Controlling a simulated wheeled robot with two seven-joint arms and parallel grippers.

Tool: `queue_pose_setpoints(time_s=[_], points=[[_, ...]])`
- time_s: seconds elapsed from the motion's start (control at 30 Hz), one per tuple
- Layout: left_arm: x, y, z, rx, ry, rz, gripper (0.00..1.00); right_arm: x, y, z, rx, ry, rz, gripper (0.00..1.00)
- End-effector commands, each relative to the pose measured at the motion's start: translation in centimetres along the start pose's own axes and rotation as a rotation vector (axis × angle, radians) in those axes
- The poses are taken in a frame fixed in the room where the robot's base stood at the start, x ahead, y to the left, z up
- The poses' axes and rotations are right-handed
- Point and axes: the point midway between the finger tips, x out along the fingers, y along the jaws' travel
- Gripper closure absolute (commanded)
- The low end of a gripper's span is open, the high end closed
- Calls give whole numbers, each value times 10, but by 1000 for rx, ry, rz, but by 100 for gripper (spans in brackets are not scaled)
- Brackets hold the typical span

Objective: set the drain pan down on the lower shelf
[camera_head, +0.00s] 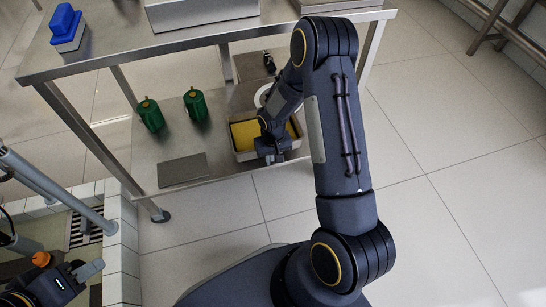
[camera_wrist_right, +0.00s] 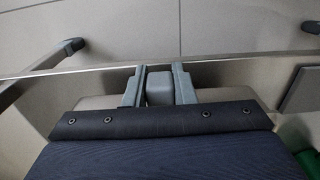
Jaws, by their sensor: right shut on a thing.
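The drain pan (camera_head: 240,156) is a shallow light-grey tray with a yellow inside, at the front edge of the lower shelf (camera_head: 226,167) in the head view. I cannot tell whether its underside touches the shelf. My right gripper (camera_head: 272,152) is at its front side, shut on it. In the right wrist view the fingers (camera_wrist_right: 159,88) close on a grey block on the pan's side, and part of the pale pan (camera_wrist_right: 95,102) shows beside them.
Two green containers (camera_head: 151,115) (camera_head: 196,105) and a flat grey plate (camera_head: 183,170) are on the shelf left of the pan. A round white-rimmed thing (camera_head: 263,95) is behind the pan. The steel tabletop (camera_head: 115,50) is above. Tiled floor lies in front.

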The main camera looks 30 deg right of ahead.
Motion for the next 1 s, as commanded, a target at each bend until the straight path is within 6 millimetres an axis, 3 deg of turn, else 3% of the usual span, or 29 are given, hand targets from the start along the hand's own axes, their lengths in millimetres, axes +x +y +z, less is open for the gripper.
queue_pose_setpoints(time_s=[0.6, 1.0], points=[[19, -9, 10, 0, 0, 0, 64, 29, 0, -1, 0, 1, 0, 100], [19, -9, 9, 0, 0, 0, 64, 28, 0, -1, 0, 2, 0, 100]])
